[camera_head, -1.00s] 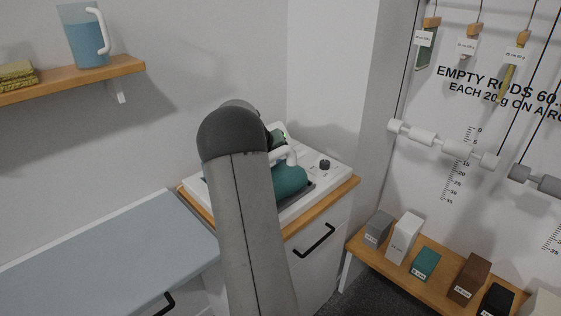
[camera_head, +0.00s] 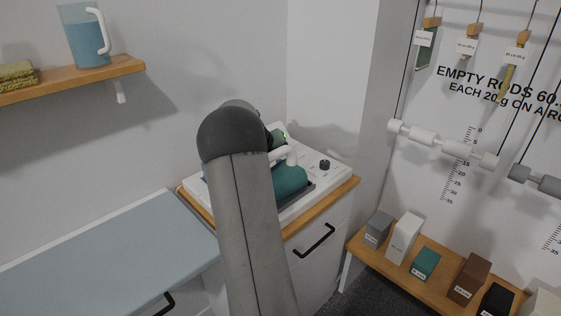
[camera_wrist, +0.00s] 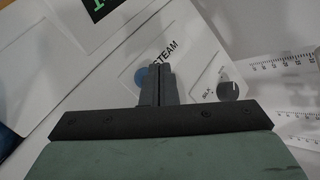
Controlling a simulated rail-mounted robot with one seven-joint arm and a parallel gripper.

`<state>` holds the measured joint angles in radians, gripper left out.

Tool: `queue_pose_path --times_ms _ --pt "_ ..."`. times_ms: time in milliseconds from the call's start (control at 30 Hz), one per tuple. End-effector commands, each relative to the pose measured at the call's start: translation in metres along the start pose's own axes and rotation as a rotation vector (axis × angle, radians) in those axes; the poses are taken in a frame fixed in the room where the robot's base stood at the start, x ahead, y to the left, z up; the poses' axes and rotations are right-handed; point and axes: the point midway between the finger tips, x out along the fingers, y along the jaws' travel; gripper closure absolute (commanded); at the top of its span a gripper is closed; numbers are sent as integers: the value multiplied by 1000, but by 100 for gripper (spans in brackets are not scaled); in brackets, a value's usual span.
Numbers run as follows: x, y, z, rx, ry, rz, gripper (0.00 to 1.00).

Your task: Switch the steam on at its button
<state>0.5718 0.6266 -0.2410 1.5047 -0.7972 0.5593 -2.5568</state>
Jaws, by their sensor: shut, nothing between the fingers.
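The steam button is a round blue button (camera_wrist: 140,76) beside the word STEAM on a white panel in the wrist view. My gripper (camera_wrist: 159,68) is shut and empty, with its dark fingertips right over the button's right side and hiding part of it. I cannot tell whether the fingertips touch it. In the head view, a teal iron (camera_head: 291,181) with a white handle rests on the white station (camera_head: 327,186); my arm hides the button and most of the gripper there.
A dark knob (camera_wrist: 229,91) marked SILK sits right of the button; it also shows in the head view (camera_head: 324,165). A pale blue ironing surface (camera_head: 100,255) lies left. A shelf (camera_head: 130,66) holds a jug (camera_head: 82,38). Blocks stand on a low bench (camera_head: 356,246) at right.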

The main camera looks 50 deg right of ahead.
Motion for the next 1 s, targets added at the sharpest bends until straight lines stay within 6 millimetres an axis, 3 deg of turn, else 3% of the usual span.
queue_pose_path --times_ms 1000 --pt "7 5 -5 0 0 0 100"
